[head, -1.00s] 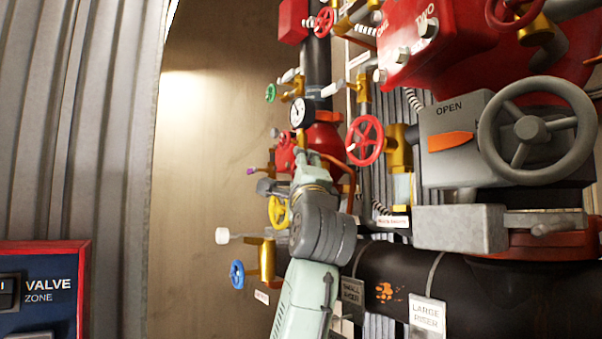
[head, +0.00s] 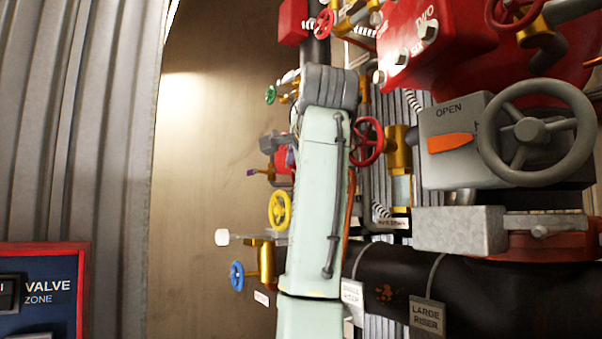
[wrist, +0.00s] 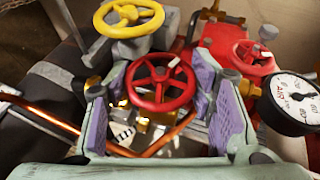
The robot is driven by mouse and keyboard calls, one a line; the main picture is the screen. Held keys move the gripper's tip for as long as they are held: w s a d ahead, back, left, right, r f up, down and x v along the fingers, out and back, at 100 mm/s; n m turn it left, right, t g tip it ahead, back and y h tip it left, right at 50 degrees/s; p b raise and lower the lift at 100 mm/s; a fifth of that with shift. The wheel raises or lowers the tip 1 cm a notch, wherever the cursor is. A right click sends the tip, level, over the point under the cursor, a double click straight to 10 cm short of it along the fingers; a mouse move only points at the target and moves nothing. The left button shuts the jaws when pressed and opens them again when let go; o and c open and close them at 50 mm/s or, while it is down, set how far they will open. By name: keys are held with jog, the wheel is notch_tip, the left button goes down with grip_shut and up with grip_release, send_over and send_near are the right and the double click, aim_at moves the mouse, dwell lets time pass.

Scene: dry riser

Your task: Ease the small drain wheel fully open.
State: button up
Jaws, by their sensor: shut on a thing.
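A small red handwheel (wrist: 160,84) with a pale mark on its rim is in the middle of the wrist view. My gripper (wrist: 152,88) has its purple-padded fingers on both sides of it and is shut on it. No label in view names this wheel as the drain wheel.
A yellow wheel (wrist: 128,17) stands just beyond the held one, and another red wheel (wrist: 254,58) and a pressure gauge (wrist: 295,100) are close on the right. A copper pipe (wrist: 50,117) crosses low. A blue wheel (head: 237,275) is lower left; a big grey wheel (head: 537,130) is right.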

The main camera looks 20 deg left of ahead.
jog(key=shift+g+h, duration=0.4)
jog(key=shift+g, duration=0.2)
jog(key=o, duration=1.2)
